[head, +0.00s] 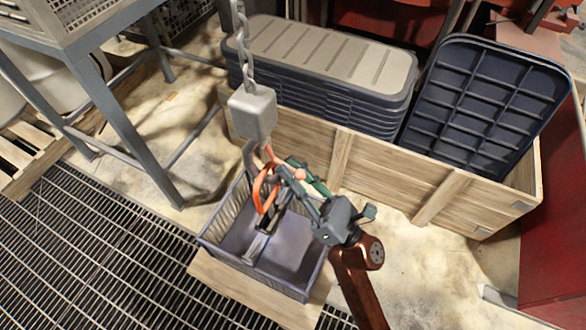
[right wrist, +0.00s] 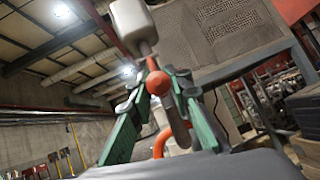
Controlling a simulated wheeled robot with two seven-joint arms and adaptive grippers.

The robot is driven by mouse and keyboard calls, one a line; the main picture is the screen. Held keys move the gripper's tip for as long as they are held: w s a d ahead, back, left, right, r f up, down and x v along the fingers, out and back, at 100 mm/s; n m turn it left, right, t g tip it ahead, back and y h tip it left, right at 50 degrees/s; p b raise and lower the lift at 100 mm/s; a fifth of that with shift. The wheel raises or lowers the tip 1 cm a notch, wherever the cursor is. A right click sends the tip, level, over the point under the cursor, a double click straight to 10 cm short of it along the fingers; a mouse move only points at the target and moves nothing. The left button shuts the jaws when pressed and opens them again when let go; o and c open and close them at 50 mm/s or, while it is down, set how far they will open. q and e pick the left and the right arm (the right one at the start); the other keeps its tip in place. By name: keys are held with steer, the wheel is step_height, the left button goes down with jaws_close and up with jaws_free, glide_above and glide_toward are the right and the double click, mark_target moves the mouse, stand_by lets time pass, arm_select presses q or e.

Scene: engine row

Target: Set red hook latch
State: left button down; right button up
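A grey hook block (head: 252,112) hangs from a chain, with a grey hook (head: 250,157) below it. The red hook latch (head: 264,192) shows as an orange-red loop beside the hook, with a round red knob (head: 300,173). My right gripper (head: 292,172) comes from the lower right, its green fingers on either side of the knob. In the right wrist view the knob (right wrist: 158,83) sits between the fingertips, which seem to touch it; the hook (right wrist: 178,122) shows behind. The fingers partly hide the latch. My left gripper is not in view.
A blue-grey crate (head: 212,240) stands below the hook on a wooden board (head: 240,283). A wooden box (head: 380,165) with stacked dark lids (head: 320,55) and a leaning tray (head: 480,105) lies behind. A grey metal frame (head: 120,115) stands left, by floor grating (head: 95,250).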

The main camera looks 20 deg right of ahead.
steer(key=o, duration=0.4)
steer(key=shift+s+d, duration=0.1)
steer(key=v, duration=1.2)
